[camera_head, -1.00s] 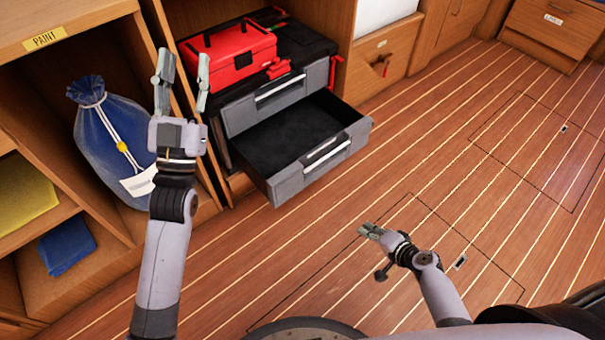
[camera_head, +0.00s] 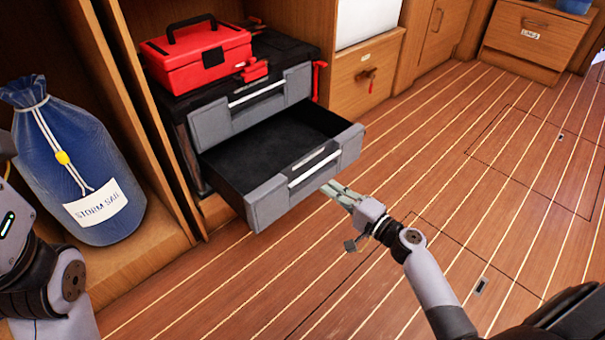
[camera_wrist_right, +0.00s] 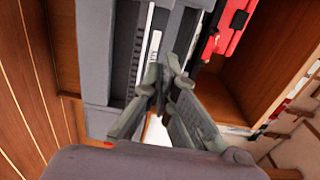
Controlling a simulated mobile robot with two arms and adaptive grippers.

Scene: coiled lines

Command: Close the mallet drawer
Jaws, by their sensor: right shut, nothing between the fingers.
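The open lower drawer (camera_head: 255,205) of a black and grey tool chest sticks out over the floor. It has a grey front with a pale handle bar (camera_head: 313,168) and a black inside that looks empty. The drawer above it (camera_head: 215,125) is shut. No mallet shows and I cannot read a drawer label. My right gripper (camera_head: 336,191) is shut and empty, just in front of the drawer front's lower right part. In the right wrist view its fingertips (camera_wrist_right: 165,75) meet close to the grey front (camera_wrist_right: 95,60); I cannot tell whether they touch. My left gripper is out of view.
A red toolbox (camera_head: 198,60) stands on the chest. A blue storm sail bag (camera_head: 75,160) sits in the left cubby, with part of my left arm before it. A wooden drawer (camera_head: 366,80) is right of the chest. The plank floor is clear.

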